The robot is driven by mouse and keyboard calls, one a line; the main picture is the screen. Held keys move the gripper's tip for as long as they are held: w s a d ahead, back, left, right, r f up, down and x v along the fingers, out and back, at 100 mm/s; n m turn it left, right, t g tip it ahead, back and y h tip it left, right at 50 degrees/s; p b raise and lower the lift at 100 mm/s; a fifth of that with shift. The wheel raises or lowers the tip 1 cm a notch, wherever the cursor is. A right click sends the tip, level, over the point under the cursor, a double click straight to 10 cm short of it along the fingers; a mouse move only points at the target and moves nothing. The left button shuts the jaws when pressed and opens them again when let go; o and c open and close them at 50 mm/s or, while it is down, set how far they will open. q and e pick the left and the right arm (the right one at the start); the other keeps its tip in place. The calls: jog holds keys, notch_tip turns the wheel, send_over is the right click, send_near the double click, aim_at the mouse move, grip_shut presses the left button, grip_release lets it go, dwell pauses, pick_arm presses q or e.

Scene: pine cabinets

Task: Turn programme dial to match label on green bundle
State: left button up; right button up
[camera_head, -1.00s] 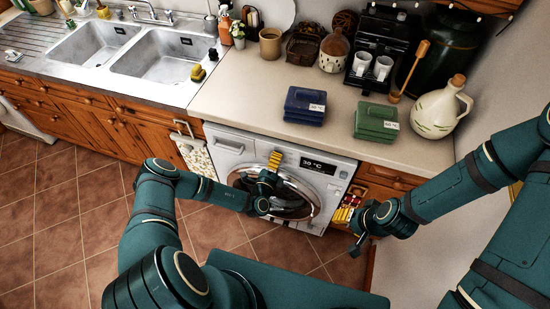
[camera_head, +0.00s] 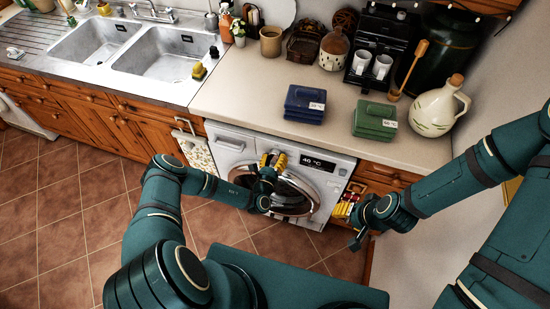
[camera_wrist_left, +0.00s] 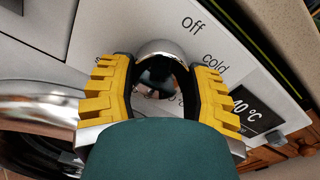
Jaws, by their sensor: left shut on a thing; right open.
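The washing machine (camera_head: 228,150) stands under the counter. My left gripper (camera_head: 273,160) is at its front panel, shut on the round chrome programme dial (camera_wrist_left: 160,66). In the left wrist view, the yellow fingers of my left gripper (camera_wrist_left: 160,88) sit on both sides of the dial. "off" and "cold" are printed around it; other marks are partly hidden. The display (camera_head: 317,164) reads 40 °C. The green bundle (camera_head: 372,120) lies folded on the counter with a white label (camera_head: 390,124), too small to read surely. My right gripper (camera_head: 345,209) is open and empty, right of the machine.
A dark blue bundle (camera_head: 303,104) with its own label lies left of the green one. A white jug (camera_head: 436,112), a coffee machine (camera_head: 382,45) and a double sink (camera_head: 160,55) are along the counter. The tiled floor at left is clear.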

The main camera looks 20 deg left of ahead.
pick_arm(q)
jog(key=m, duration=0.6)
jog(key=shift+a, duration=0.1)
jog(key=shift+m, duration=0.4)
jog(key=o, duration=1.2)
jog(key=s, duration=1.2)
